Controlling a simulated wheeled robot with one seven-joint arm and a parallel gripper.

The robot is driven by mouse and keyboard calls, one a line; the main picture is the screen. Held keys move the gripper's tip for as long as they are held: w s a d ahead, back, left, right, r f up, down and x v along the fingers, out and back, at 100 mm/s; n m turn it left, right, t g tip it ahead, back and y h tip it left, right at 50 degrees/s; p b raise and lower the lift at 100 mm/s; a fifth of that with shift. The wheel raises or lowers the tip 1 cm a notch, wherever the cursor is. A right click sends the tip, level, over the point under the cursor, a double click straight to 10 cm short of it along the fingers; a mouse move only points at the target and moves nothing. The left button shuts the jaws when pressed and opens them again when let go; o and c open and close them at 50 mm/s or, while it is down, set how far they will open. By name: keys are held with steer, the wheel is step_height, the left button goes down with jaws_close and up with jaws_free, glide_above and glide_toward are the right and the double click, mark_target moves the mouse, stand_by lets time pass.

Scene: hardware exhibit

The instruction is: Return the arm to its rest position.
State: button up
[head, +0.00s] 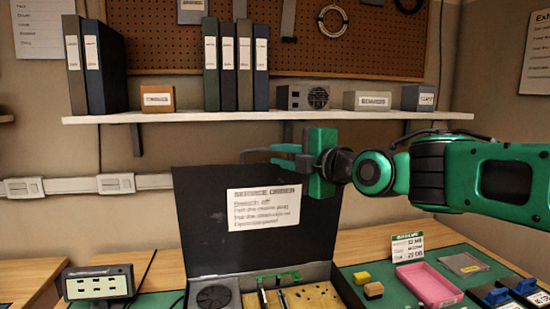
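My arm (440,172) reaches in from the right edge of the head view, roughly level. My gripper (262,158) is at its left end, in the air below the wall shelf and in front of the upper edge of the black case lid. Its two teal and dark fingers point left and show a gap between them. I see nothing held between them.
The open black case (200,190) with a paper label (264,207) stands on the table below my gripper. The shelf (250,116) carries binders and small boxes. A pink tray (428,285) and a price card (407,247) are below my arm.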

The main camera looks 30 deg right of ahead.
stand_by(0.3)
steer(key=s+d+f+m+g+h, duration=0.1)
steer(key=s+d+f+m+g, duration=0.25)
steer(key=f, duration=0.35)
steer(key=s+d+f+m+g+h, duration=0.1)
steer(key=s+d+f+m+g, duration=0.1)
steer(key=f+m, duration=0.4)
steer(key=s+d+f+m+g+h, duration=0.1)
steer(key=s+d+f+m+g, duration=0.15)
steer(key=f, duration=0.55)
steer(key=s+f+m+g, duration=0.4)
steer(key=s+m, duration=0.2)
steer(key=s, duration=0.3)
steer(key=s+f+m+g+y, duration=0.1)
steer(key=s+f+m+g, duration=0.4)
steer(key=s+m, duration=0.2)
steer(key=shift+s+d, duration=0.45)
steer(key=shift+s, duration=0.7)
steer(key=shift+f, duration=0.1)
steer(key=shift+w+f, duration=0.25)
steer(key=shift+w, duration=0.4)
